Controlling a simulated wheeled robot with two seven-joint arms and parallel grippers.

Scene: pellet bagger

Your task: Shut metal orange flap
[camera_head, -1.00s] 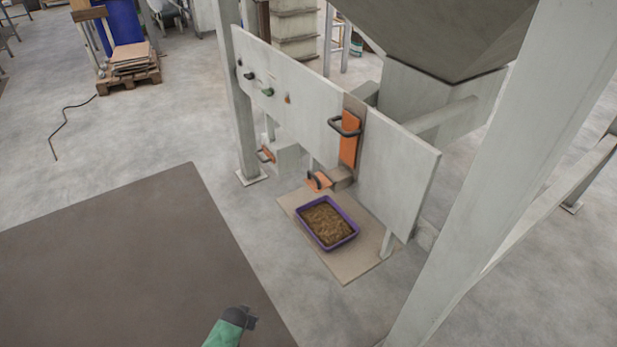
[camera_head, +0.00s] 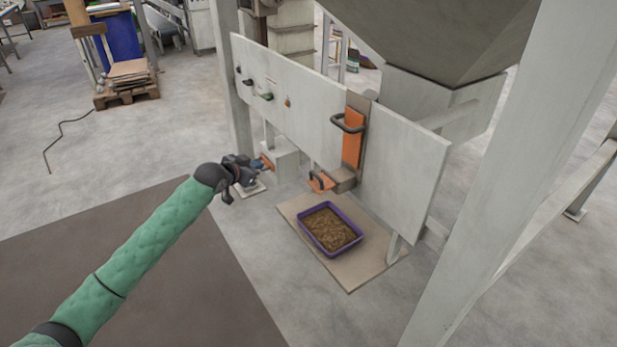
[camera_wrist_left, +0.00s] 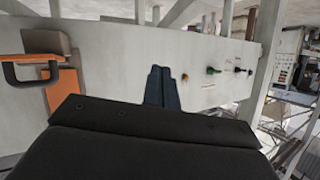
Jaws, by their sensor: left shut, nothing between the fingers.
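A tall orange plate (camera_head: 352,138) with a dark bar handle (camera_head: 347,122) stands upright on the white panel. Below it, a small orange flap (camera_head: 322,184) with a dark handle juts out at the outlet above the tray. My right gripper is out of view.
A purple tray of brown pellets (camera_head: 331,229) sits on a tan board (camera_head: 369,272) below the panel (camera_head: 400,180). Small knobs (camera_head: 266,97) are on the panel's left part. A thick grey post (camera_head: 500,180) stands at right.

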